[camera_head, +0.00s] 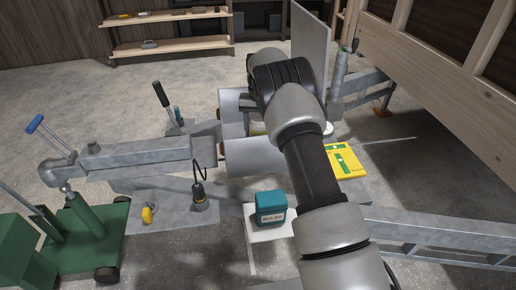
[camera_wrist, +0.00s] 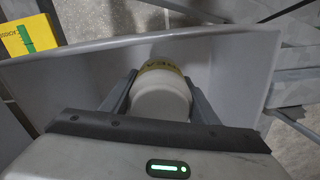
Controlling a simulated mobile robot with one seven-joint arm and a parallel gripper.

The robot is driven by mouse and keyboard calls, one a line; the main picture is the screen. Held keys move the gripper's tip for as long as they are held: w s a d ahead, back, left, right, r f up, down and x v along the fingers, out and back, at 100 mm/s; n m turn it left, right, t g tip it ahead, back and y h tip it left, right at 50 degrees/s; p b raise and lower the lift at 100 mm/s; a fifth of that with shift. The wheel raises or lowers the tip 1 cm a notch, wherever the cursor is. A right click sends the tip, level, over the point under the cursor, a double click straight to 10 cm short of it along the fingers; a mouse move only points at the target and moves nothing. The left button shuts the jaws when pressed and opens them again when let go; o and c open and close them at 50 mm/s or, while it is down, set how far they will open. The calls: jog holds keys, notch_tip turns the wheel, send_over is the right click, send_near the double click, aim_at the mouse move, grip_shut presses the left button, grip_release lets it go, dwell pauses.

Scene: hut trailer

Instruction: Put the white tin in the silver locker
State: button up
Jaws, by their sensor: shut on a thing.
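The white tin (camera_wrist: 160,100), with a yellow-green lettered band at its far end, sits between the two fingers of my gripper (camera_wrist: 162,82) in the wrist view. The gripper is shut on it. Grey walls of the silver locker (camera_wrist: 235,75) surround the tin and fingers in that view. I cannot tell whether the tin touches the locker floor. In the head view the silver locker (camera_head: 255,156) is open, with its lid (camera_head: 309,42) standing upright. My arm hides the fingertips and much of the locker's inside there.
A teal box (camera_head: 271,207) stands on a white surface in front of the locker. A yellow and green pack (camera_head: 346,161) lies to the right. A lamp with a cable (camera_head: 199,195) and trailer drawbar (camera_head: 140,155) are left. A wooden hut wall (camera_head: 450,80) rises right.

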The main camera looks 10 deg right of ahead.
notch_tip(320, 180, down, 10)
jog(key=shift+f+b, duration=0.1)
jog(key=shift+b, duration=1)
jog(key=shift+f, duration=0.1)
jog(key=shift+f, duration=0.15)
jog(key=o, duration=1.4)
